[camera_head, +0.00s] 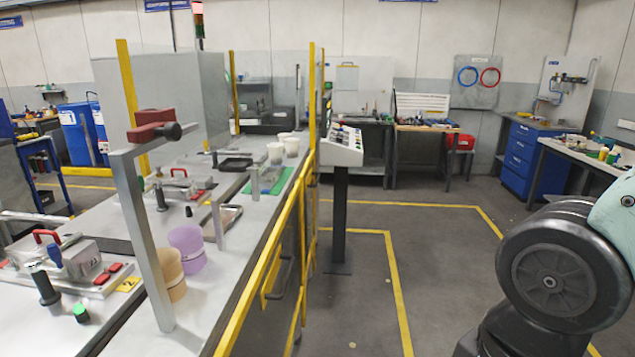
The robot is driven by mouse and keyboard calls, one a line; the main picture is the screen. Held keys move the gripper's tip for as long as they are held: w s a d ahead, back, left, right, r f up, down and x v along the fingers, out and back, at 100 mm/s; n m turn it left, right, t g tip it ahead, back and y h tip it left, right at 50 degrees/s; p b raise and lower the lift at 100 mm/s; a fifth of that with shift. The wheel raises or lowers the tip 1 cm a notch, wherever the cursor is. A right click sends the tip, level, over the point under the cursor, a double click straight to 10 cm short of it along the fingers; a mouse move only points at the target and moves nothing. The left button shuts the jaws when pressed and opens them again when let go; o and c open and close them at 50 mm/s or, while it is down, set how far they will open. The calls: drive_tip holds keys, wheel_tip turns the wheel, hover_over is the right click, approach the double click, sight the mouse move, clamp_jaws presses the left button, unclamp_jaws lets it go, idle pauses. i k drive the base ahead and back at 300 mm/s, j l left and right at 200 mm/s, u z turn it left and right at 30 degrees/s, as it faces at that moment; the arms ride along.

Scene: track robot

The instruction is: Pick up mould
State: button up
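A flat metal block with a red handle (62,250) sits on the near left of the grey workbench (105,222). It may be the mould, but I cannot tell for sure. A similar metal block with a red handle (182,182) lies farther back on the same bench. Part of my arm shows at the right edge, over the floor and away from the bench. My gripper is out of view.
A purple cup (187,248) and a tan cup (171,276) stand behind a grey upright post (146,245). A yellow rail (268,268) runs along the bench's right side. A control console (341,150) stands beyond it. Marked floor (440,255) at centre right is clear.

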sight(270, 174)
drive_tip(key=i+u, duration=0.1)
drive_tip(key=i, duration=0.45)
drive_tip(key=i+l, duration=0.15)
drive_tip(key=i, duration=0.45)
drive_tip(key=i+l+u, duration=0.15)
drive_tip(key=i, duration=0.4)
drive_tip(key=i+l+u, duration=0.2)
drive_tip(key=i+u, duration=0.3)
drive_tip(key=i+l+u, duration=0.8)
drive_tip(key=u, duration=0.15)
